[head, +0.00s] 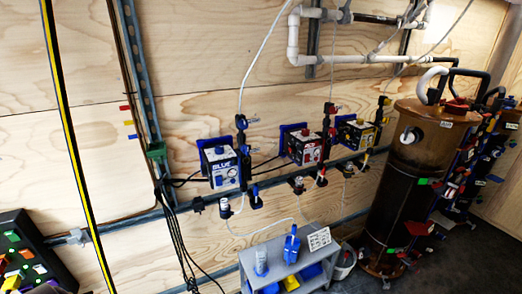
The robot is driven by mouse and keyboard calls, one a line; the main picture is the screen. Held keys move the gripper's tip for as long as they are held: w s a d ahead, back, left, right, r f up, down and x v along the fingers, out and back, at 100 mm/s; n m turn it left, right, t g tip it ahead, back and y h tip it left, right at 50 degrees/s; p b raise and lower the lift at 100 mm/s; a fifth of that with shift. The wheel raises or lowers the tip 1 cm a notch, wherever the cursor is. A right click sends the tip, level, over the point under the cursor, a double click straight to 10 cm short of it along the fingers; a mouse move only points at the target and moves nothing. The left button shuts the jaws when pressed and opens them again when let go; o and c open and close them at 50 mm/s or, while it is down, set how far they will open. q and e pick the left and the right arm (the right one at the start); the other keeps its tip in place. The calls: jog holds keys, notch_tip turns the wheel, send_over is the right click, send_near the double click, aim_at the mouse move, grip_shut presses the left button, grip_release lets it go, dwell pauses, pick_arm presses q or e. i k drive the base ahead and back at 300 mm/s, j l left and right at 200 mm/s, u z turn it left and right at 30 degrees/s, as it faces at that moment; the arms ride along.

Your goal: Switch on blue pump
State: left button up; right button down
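The blue pump (224,174) is a light box with a "BLUE" label on its front. It is mounted on the plywood wall left of the middle, in front of a blue backing plate. A blue round part sits on its top. Its switch is too small to make out, and I cannot tell whether it is on. A red-marked pump (303,147) and a yellow-marked pump (356,133) hang to its right in the same row. Neither of my grippers is in view.
A grey cart (289,267) with blue bottles stands below the pumps. A tall brown tank (425,150) stands at the right. Black cables and a yellow-black strip (75,150) run down the wall at the left. A dark panel (30,250) is at lower left.

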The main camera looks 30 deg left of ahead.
aim_at(219, 181)
jog(key=u, duration=1.25)
